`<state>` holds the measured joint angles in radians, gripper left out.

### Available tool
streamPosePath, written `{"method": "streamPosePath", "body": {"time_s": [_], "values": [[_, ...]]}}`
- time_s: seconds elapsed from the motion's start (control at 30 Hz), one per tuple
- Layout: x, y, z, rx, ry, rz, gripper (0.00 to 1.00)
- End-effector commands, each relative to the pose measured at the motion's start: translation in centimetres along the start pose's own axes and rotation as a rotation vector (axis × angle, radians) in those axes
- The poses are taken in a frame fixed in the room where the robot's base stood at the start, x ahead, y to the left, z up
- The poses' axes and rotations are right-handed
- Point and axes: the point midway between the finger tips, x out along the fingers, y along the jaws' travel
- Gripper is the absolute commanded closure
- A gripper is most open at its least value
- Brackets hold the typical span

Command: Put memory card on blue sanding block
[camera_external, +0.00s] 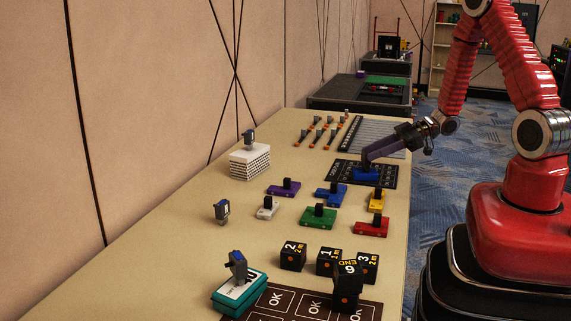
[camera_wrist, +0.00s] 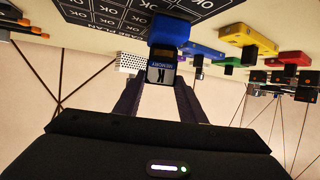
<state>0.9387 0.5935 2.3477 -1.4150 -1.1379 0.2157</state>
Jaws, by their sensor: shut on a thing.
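My gripper (camera_external: 368,163) reaches down over the dark printed mat and its jaws are shut on the memory card (camera_wrist: 161,75). The card is small and dark with a white and blue "MEMORY" label, and shows between the two fingers (camera_wrist: 158,98) in the wrist view. A plain blue block, which looks like the blue sanding block (camera_external: 366,174), lies on the mat right under the fingertips. It also shows in the wrist view (camera_wrist: 174,29), just beyond the card's end. I cannot tell whether card and block touch. The card is not distinguishable in the external view.
Purple (camera_external: 283,190), blue (camera_external: 330,195), yellow (camera_external: 376,200), white, green (camera_external: 318,216) and red (camera_external: 371,227) pieces with black knobs stand close by. Black numbered cubes (camera_external: 293,256) are nearer the front. A white stack (camera_external: 249,162) stands at left. The table's left middle is mostly clear.

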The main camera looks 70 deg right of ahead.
Motion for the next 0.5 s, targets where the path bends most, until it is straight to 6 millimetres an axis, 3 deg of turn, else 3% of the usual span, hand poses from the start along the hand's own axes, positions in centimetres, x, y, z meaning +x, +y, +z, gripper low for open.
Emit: {"method": "streamPosePath", "body": {"time_s": [0.2, 0.23, 0.5], "values": [[0.07, 0.01, 0.17, 0.000, 0.000, 0.000, 0.85], [0.07, 0.02, 0.16, 0.000, 0.000, 0.000, 0.62], [0.06, 0.02, 0.14, 0.000, 0.000, 0.000, 0.45]]}}
